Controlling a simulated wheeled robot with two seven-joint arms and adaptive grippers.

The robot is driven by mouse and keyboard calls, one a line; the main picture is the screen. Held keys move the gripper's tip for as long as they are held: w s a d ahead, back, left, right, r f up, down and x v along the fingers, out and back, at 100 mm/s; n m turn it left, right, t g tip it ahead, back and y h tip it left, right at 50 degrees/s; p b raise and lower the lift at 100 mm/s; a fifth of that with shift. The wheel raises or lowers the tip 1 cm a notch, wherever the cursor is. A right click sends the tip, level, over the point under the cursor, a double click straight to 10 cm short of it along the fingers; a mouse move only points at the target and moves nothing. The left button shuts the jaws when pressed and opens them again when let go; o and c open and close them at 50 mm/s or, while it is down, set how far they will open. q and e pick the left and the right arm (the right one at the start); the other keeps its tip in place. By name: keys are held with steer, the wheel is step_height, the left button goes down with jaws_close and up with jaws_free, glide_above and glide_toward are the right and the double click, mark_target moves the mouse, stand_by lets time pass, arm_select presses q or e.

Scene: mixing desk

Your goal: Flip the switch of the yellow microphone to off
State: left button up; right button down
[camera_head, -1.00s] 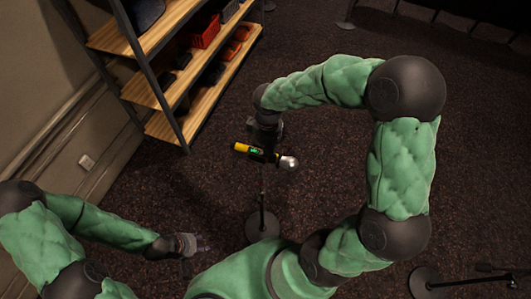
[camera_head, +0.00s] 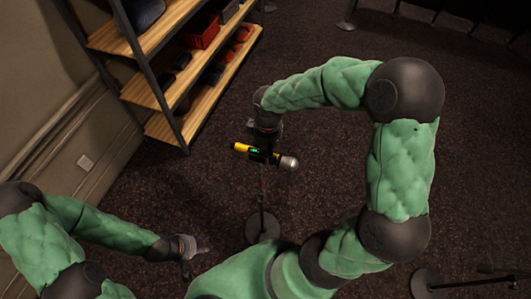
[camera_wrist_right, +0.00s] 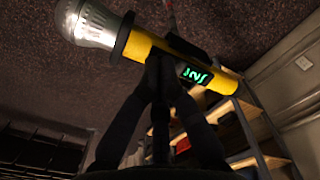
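The yellow microphone (camera_head: 242,148) is held roughly level on a stand (camera_head: 262,226), its silver head (camera_head: 289,163) to the right. In the right wrist view the microphone (camera_wrist_right: 137,47) crosses the top, with a lit green display (camera_wrist_right: 194,75) and a black band. My right gripper (camera_wrist_right: 160,72) has its fingers together, tips at the microphone's body beside the display. The fingertips hide that spot, and I cannot see the switch clearly. In the head view my right gripper (camera_head: 266,141) is just behind the microphone. My left gripper (camera_head: 200,249) is low at the left, away from the microphone; its opening is unclear.
A wooden shelf unit (camera_head: 165,85) with a red crate (camera_head: 203,32) stands behind and left, near the wall (camera_head: 45,105). Another stand base (camera_head: 425,282) is on the floor at the lower right. The carpet between is clear.

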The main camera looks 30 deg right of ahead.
steer(key=shift+f, duration=0.2)
steer(key=shift+s+r, duration=0.1)
steer(key=shift+r+p, duration=2.4)
steer(key=shift+r, duration=1.05)
